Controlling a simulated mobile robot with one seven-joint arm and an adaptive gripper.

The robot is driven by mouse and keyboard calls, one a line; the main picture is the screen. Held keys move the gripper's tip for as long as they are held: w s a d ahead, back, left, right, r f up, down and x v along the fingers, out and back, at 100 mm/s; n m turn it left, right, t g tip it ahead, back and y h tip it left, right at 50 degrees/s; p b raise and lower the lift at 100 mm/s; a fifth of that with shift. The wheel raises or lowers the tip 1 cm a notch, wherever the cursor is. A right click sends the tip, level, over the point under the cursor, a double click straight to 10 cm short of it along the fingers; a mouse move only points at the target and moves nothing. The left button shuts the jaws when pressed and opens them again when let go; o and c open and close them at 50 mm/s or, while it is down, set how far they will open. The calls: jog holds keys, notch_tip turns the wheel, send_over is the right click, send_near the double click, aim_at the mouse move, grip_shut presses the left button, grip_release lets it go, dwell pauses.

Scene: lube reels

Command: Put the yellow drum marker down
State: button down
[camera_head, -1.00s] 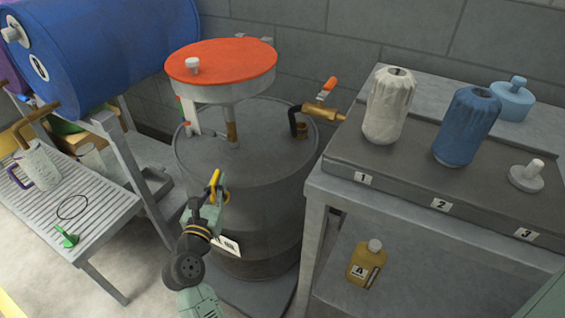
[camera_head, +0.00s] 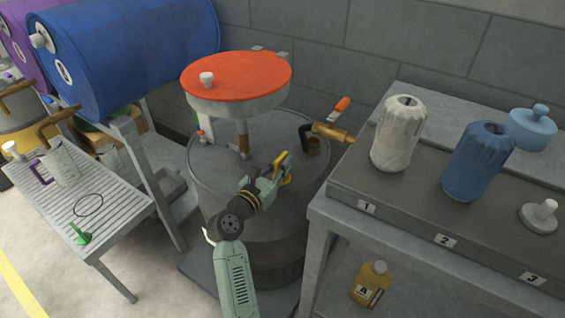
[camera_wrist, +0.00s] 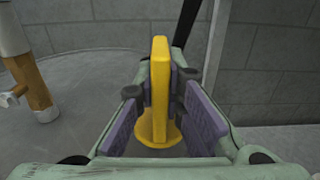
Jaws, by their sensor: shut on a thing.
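The yellow drum marker (camera_wrist: 160,90) is upright between the pads of my gripper (camera_wrist: 160,112) in the wrist view, with a flat round base below. My gripper is shut on its upright part. In the head view my gripper (camera_head: 277,172) is over the right part of the grey drum's top (camera_head: 215,160), and the yellow marker (camera_head: 281,161) shows at its tips. I cannot tell whether the marker's base touches the drum top.
An orange-lidded reel (camera_head: 238,78) stands on the drum's left part. A brass valve with an orange handle (camera_head: 332,130) is at the drum's right back. A bench (camera_head: 400,205) with white (camera_head: 399,138) and blue (camera_head: 472,163) wrapped cylinders stands right. A slatted table (camera_head: 105,205) is left.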

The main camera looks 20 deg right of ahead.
jog(key=w, duration=0.1)
jog(key=w+d, duration=0.1)
jog(key=w, duration=0.1)
jog(key=shift+w+d+f, duration=0.2)
jog(key=shift+f+p, duration=0.45)
jog(key=shift+f, duration=1.3)
jog(key=shift+f, duration=0.15)
jog(key=c, duration=1.7)
grip_release()
